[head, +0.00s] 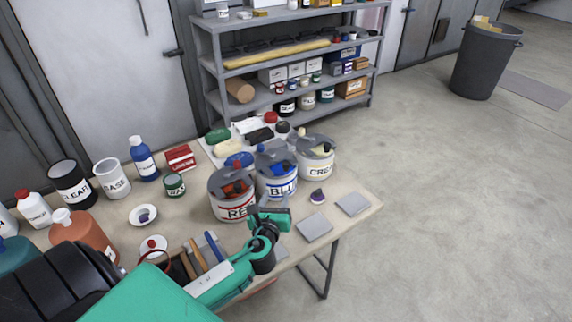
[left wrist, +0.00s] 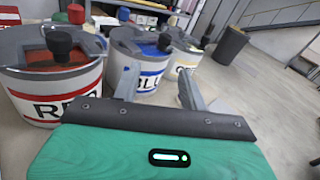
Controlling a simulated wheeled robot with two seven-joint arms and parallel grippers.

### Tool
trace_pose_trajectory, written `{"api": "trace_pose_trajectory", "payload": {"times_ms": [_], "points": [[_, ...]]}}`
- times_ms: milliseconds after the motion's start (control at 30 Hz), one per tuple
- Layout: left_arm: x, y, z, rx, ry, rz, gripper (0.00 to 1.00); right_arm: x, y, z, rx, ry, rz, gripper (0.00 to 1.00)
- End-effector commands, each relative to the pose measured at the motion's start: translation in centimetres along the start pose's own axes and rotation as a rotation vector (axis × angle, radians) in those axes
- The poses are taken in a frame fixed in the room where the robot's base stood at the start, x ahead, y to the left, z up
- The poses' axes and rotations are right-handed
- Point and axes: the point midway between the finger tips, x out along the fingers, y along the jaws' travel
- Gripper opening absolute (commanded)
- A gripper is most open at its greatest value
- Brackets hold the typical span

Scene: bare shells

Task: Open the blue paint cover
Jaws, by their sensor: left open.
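The blue paint can (head: 277,188) is white with a blue-lettered label and stands upright between the red and cream cans. Its cover (head: 272,158) is grey with a dark knob, and blue shows through its opening. In the left wrist view the blue can (left wrist: 146,78) is ahead, its knob (left wrist: 165,42) rising above the cover. My left gripper (head: 256,211) is open and empty, just in front of the blue can's near side. In the wrist view its two grey fingers (left wrist: 160,86) are apart, with nothing between them. My right gripper is not in view.
The red can (head: 232,196) stands close on the left, the cream can (head: 316,158) on the right. Grey pads (head: 314,227) lie on the table's right. A tool tray and bottles fill the left side. A shelf (head: 290,70) stands behind.

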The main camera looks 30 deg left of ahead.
Motion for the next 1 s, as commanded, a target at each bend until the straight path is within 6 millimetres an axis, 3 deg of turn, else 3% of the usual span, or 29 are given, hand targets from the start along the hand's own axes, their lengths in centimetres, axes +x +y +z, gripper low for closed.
{"api": "trace_pose_trajectory", "payload": {"times_ms": [100, 333, 800, 1000], "points": [[0.9, -0.4, 0.4, 0.119, -0.034, -0.029, 0.43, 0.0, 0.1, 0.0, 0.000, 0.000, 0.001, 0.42], [2.9, -0.6, 0.7, 0.146, -0.043, -0.035, 0.43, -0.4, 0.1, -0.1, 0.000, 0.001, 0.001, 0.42], [11.7, -0.8, 1.0, 0.142, -0.041, -0.032, 0.43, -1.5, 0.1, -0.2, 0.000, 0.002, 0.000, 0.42], [14.0, -0.9, 1.0, 0.141, -0.040, -0.033, 0.43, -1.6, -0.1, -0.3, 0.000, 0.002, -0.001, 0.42]]}}
